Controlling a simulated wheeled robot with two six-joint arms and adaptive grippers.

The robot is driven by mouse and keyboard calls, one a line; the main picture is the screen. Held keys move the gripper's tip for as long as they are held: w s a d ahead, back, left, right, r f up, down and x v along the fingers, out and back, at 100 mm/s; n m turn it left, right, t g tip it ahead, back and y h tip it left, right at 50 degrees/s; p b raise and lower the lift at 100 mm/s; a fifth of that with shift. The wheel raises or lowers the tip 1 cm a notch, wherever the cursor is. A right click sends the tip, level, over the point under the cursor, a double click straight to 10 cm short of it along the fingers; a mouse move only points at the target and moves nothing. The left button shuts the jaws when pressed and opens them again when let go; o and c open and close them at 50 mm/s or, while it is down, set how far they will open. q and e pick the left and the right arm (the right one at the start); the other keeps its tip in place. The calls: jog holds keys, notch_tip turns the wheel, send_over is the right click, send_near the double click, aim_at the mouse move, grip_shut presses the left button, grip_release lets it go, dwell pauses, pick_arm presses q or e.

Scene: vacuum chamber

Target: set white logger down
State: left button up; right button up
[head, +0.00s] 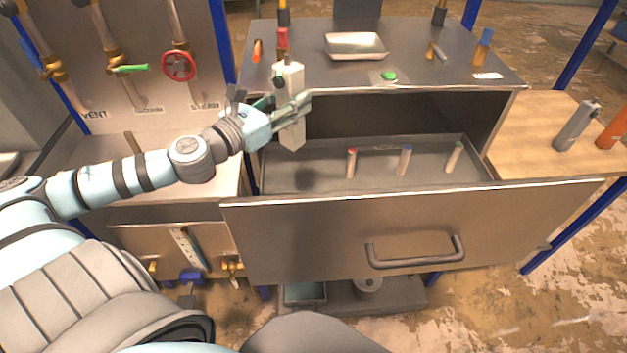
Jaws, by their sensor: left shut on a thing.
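The white logger (291,136) is a tall, pale, narrow block with a dark part near its top. It is held roughly upright over the left end of the open drawer (390,225). My left gripper (290,106) is shut on it around its middle, and the fingers hide part of it. I cannot tell whether its lower end touches anything. My right gripper is not in view.
The drawer holds several small capped cylinders, one with a red top (351,163) and one with a blue top (404,160). Above are a metal tray (355,46) and a green button (389,76). A wooden table (530,128) with a grey bottle (576,126) stands right. Valves line the left panel.

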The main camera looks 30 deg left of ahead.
pick_arm(q)
notch_tip(320, 180, down, 19)
jog(key=b, duration=0.7)
jog(key=o, duration=1.2)
jog(key=shift+o, duration=0.6)
jog(key=shift+r, duration=0.15)
jog(key=shift+s, duration=0.1)
